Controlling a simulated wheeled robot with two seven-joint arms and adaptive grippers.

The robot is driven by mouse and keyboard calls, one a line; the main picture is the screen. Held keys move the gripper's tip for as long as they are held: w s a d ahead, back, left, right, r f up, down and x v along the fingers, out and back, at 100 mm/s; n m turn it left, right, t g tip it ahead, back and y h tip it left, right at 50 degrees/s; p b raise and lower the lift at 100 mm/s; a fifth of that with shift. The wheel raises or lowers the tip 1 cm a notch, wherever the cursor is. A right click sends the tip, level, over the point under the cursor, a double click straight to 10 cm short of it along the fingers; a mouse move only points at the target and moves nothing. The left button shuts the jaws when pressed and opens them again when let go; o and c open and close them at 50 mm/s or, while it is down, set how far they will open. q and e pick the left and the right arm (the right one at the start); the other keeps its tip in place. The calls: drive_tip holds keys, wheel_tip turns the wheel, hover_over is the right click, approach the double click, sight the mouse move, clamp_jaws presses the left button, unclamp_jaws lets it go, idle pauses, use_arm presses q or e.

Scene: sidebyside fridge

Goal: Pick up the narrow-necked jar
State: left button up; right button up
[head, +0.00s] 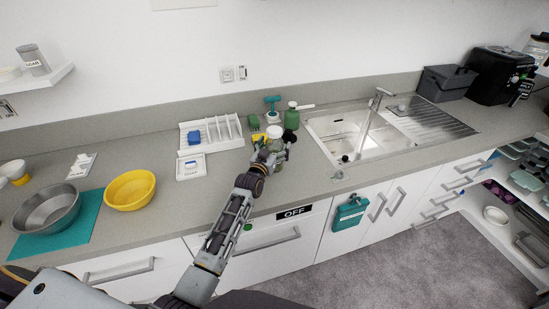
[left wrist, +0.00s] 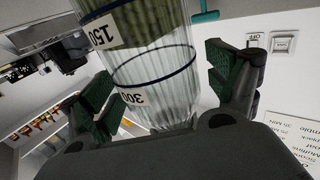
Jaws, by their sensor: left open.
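The narrow-necked jar (head: 275,132) stands on the counter left of the sink, with its lower part hidden behind my left gripper (head: 273,153). In the left wrist view the jar (left wrist: 155,85) is clear ribbed glass with dark rings and the numbers 150 and 300. It lies between the green-padded fingers of my left gripper (left wrist: 163,92). The fingers are open, with a visible gap between the jar and the right pad; the left pad is close to the glass, and I cannot tell if it touches. My right gripper is not in view.
A green bottle (head: 291,117), a teal-topped brush (head: 272,105) and a green sponge (head: 254,122) stand close behind the jar. A yellow bowl (head: 130,190) sits farther left.

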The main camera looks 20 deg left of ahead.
sight(274, 129)
use_arm(q)
drive_tip(key=c, duration=1.9)
drive_tip(key=shift+r, duration=0.1)
clamp_jaws()
drive_tip(key=shift+r, duration=0.15)
drive_tip(key=shift+r+b, duration=0.4)
drive_tip(key=shift+r, duration=4.5)
